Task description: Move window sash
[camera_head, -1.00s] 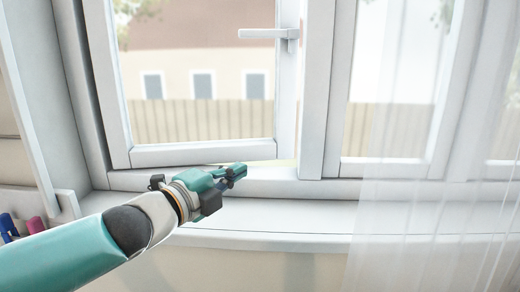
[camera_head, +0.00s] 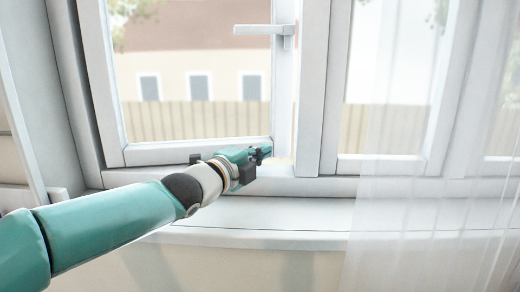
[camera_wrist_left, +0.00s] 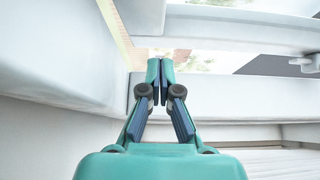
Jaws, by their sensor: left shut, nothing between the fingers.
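The white window sash (camera_head: 196,152) is hinged at the left and stands slightly ajar; a narrow gap shows at its lower right corner. Its handle (camera_head: 265,30) sticks out to the left from the right stile. My left gripper (camera_head: 266,152) is shut and empty at the sash's lower right corner, by the gap. Whether it touches the sash is not clear. In the left wrist view the closed fingertips (camera_wrist_left: 160,64) point at the gap between white frame parts. The handle also shows in the left wrist view (camera_wrist_left: 303,64) at the right edge. My right gripper is not in view.
A white sill (camera_head: 290,212) runs below the window, clear of objects. A fixed pane (camera_head: 385,130) is right of the sash, past a white post (camera_head: 312,100). A sheer curtain (camera_head: 430,215) hangs at the right.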

